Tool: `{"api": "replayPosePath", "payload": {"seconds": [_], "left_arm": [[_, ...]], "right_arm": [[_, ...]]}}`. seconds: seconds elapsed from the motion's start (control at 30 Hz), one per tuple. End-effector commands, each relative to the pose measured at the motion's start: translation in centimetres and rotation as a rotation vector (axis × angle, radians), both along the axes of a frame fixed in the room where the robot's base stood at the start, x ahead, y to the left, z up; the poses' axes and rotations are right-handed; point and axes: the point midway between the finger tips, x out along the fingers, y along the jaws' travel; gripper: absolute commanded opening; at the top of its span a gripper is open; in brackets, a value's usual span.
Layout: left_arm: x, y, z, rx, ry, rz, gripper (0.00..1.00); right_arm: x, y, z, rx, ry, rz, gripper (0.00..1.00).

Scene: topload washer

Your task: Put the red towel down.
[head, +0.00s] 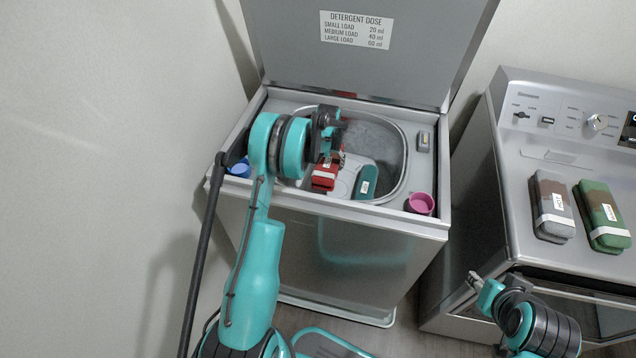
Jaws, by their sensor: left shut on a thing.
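The red towel (323,178) is a small folded red bundle with a white band. My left gripper (334,157) is shut on it from above, at the open top of the topload washer (345,221). The towel is over the left front part of the tub opening; I cannot tell whether it touches anything below. My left arm and wrist hide part of the washer's left side. My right gripper (474,283) is low at the right, in front of the second machine; its jaws are too small to judge.
A teal bundle (367,182) lies in the tub. A pink cup (420,204) and a blue cup (240,169) stand on the washer's rim. The raised lid (365,60) stands behind. Grey (553,212) and green (603,217) bundles lie on the right machine.

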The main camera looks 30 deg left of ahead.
Motion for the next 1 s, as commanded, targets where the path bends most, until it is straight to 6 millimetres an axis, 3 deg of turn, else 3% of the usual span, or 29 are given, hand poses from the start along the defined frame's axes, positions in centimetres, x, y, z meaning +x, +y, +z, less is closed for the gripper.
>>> {"api": "replayPosePath", "payload": {"seconds": [0.1, 0.3, 0.43, 0.67, 1.0], "left_arm": [[-1.9, 2.0, -1.9, 0.0, 0.0, 0.003, 0.35], [-3.4, 3.6, -3.1, -0.001, 0.0, -0.001, 0.35], [-3.6, 3.8, -3.8, -0.001, 0.0, -0.002, 0.35], [-3.6, 3.7, -7.1, -0.001, 0.0, -0.002, 0.35], [-3.6, 3.7, -7.4, -0.001, 0.0, -0.001, 0.35]], "right_arm": [[0.0, 0.0, -1.2, 0.0, 0.0, 0.0, 0.4], [0.0, 0.0, -1.7, 0.0, 0.0, 0.0, 0.4], [0.0, 0.0, -2.0, 0.0, 0.0, 0.0, 0.4], [0.0, 0.0, -3.6, 0.0, 0.0, 0.0, 0.4], [0.0, 0.0, -3.6, 0.0, 0.0, 0.0, 0.4]]}}
